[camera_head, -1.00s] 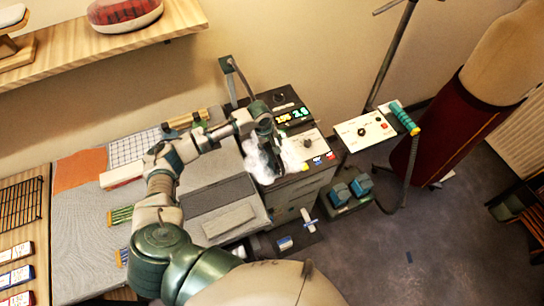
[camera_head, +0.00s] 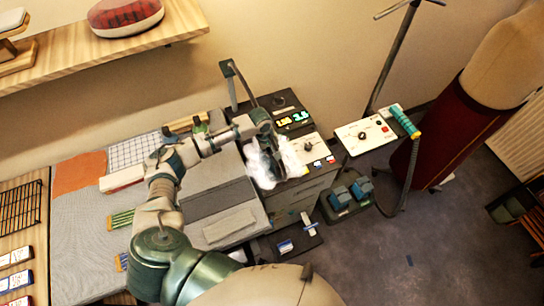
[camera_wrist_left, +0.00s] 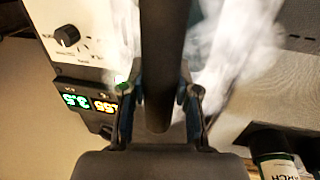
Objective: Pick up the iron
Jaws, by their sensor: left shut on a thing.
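My left gripper (camera_head: 262,135) reaches over the steam station at the middle of the head view. In the left wrist view the gripper (camera_wrist_left: 161,95) is shut, with one finger on each side of a thick dark bar, which looks like the handle of the iron (camera_wrist_left: 162,45). White steam (camera_head: 288,160) billows around the gripper and hides most of the iron's body. I cannot tell whether the iron rests on its stand or is clear of it. My right gripper is not in view.
A control panel with lit digits (camera_head: 292,119) is right behind the gripper. A grey pressing board (camera_head: 215,200) lies to the left. A white switch box (camera_head: 362,134) with a teal coil stands right, near a dark red dress form (camera_head: 445,130).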

